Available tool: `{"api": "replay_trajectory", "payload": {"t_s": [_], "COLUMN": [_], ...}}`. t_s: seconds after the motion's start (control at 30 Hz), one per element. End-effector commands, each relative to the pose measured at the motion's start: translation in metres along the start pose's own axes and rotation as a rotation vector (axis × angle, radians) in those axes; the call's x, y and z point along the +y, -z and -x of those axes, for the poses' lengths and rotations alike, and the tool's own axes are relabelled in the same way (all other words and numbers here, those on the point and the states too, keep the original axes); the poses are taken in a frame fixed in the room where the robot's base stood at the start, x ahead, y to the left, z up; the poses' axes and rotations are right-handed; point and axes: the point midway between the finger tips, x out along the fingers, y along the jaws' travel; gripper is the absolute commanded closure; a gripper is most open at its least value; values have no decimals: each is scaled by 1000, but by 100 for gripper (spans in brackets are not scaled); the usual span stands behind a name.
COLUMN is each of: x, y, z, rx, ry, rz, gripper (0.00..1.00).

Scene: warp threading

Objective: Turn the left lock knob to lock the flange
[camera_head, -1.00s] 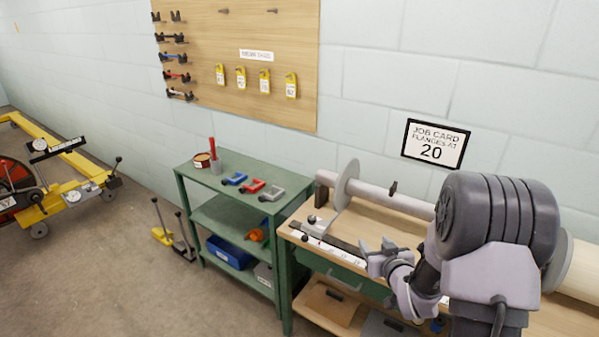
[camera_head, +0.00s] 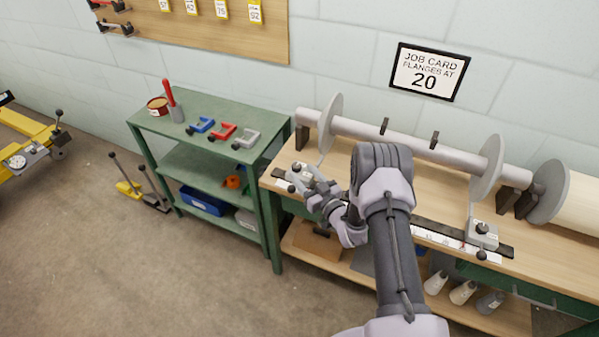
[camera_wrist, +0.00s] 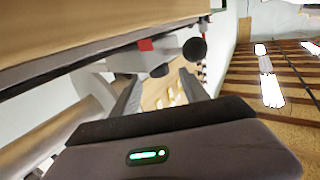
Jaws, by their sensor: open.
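The left flange (camera_head: 327,125) is a grey disc on the horizontal shaft above the bench. Its grey slide block (camera_head: 302,170) sits on the dark rail near the bench's left end. A black ball-shaped knob (camera_head: 291,188) sticks out at the block's front. In the wrist view, the black knob (camera_wrist: 195,49) shows beyond the fingers, near the grey block (camera_wrist: 130,62) with a red mark. My gripper (camera_head: 312,187) is open and empty, close in front of the block. In the wrist view, the gripper (camera_wrist: 160,90) has its fingers apart, and I see no clear contact with the knob.
The right flange (camera_head: 487,168) has a similar block (camera_head: 482,236) on the same rail. A job card (camera_head: 428,72) on the wall reads 20. A green cart (camera_head: 205,120) with clamps stands left of the bench. Cones (camera_head: 462,292) stand on the lower shelf.

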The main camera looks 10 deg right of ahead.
Motion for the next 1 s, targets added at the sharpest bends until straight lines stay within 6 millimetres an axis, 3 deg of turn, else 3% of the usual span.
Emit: {"api": "replay_trajectory", "payload": {"t_s": [0.2,0.5,0.8,1.0], "x": [0,0,0,0], "y": [0,1,0,0], "z": [-26,-30,-30,-29], "rx": [1,0,0,-1], "ry": [1,0,0,-9], "rz": [1,0,0,0], "gripper": [47,47,100,100]}}
